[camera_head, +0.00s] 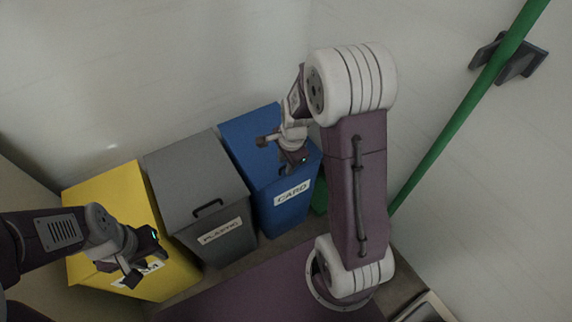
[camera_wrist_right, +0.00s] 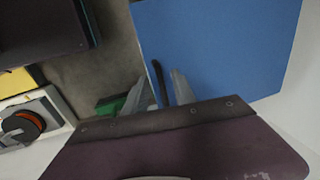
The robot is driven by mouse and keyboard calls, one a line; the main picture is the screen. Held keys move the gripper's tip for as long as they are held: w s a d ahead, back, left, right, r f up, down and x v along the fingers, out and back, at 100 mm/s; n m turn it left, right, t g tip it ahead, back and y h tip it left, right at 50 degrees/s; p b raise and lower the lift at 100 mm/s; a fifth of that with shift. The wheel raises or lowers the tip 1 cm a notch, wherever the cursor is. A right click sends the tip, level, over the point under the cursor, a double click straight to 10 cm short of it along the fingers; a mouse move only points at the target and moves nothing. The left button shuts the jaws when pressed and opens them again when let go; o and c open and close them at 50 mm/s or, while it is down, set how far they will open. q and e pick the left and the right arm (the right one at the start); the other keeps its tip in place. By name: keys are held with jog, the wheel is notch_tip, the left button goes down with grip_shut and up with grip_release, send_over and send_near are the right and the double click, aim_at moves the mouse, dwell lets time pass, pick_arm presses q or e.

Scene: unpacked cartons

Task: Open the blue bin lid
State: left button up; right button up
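The blue bin (camera_head: 285,210) labelled CARD stands at the right of a row of three bins. Its blue lid (camera_head: 246,128) lies shut and also fills much of the right wrist view (camera_wrist_right: 215,40). My right gripper (camera_head: 282,150) is open over the lid. In the right wrist view its two fingertips (camera_wrist_right: 157,93) are spread, with the dark lid handle (camera_wrist_right: 160,82) between them, apparently not clamped. The handle is hidden behind the gripper in the head view. My left gripper (camera_head: 145,265) looks open and empty in front of the yellow bin.
A yellow bin (camera_head: 110,195) stands at the left. A green pole (camera_head: 460,115) leans at the right by a wall bracket (camera_head: 525,62). A wall rises behind the bins.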

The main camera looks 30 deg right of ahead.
grip_shut()
dwell(1.4)
